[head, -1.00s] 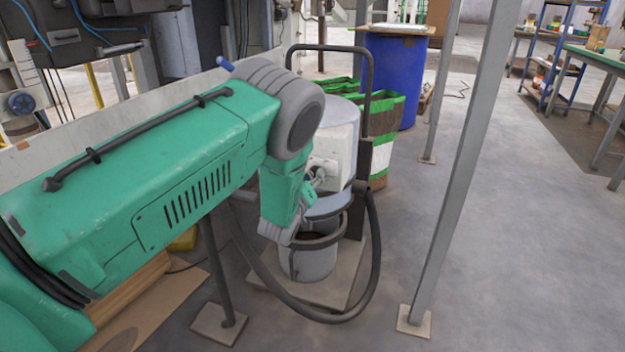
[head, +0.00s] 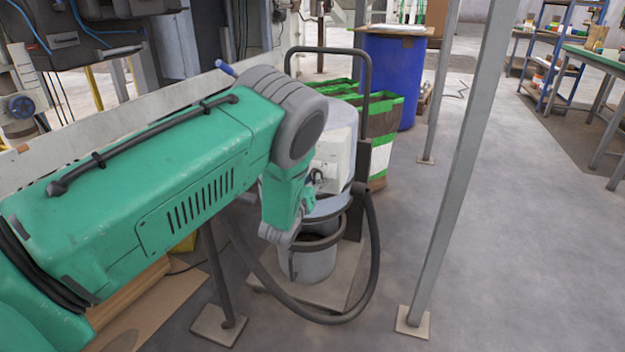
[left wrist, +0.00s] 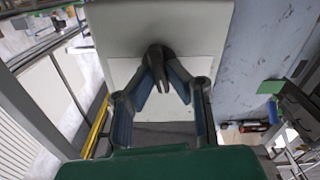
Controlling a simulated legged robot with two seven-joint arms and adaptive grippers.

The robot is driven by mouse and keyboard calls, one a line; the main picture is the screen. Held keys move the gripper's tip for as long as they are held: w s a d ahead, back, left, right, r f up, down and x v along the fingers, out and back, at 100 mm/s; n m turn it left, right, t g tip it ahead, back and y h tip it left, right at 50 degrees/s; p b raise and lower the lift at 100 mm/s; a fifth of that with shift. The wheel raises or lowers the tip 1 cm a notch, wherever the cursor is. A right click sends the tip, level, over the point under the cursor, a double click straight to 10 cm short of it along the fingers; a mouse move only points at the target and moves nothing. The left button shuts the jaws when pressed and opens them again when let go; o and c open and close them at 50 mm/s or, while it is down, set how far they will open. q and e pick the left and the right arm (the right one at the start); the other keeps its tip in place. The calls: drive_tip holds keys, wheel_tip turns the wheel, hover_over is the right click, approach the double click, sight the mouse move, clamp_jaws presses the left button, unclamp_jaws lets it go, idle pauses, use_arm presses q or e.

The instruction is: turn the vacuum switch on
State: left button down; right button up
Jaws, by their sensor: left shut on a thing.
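The vacuum (head: 345,122) is a grey canister on a wheeled frame with a tall dark handle, standing beyond my left arm. A pale box (head: 334,150) is on its near side. My left gripper (head: 317,180) is at that box, partly hidden by my arm's wrist. In the left wrist view the pale box (left wrist: 206,35) fills the upper middle. There my left gripper (left wrist: 165,76) has its fingers closed in on a dark, lever-like switch (left wrist: 157,54) on the box face. The switch's exact position cannot be told. My right gripper is in neither view.
A dark hose (head: 374,250) loops from the vacuum. A grey post (head: 465,165) stands to the right. A green, white and brown bag (head: 384,130) and a blue drum (head: 395,75) stand behind.

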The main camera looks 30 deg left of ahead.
use_arm(q)
drive_tip(key=m, duration=0.4)
drive_tip(key=shift+s+f+m, duration=0.1)
drive_tip(key=shift+f+m, duration=0.1)
drive_tip(key=shift+m, duration=0.1)
drive_tip(key=shift+d+f+m+p, duration=0.15)
drive_tip(key=shift+m+p, duration=0.15)
drive_tip(key=shift+m, duration=1.4)
drive_tip(key=c, duration=1.7)
unclamp_jaws()
drive_tip(key=shift+o, duration=0.6)
drive_tip(key=shift+r, duration=0.2)
drive_tip(key=v, duration=1.2)
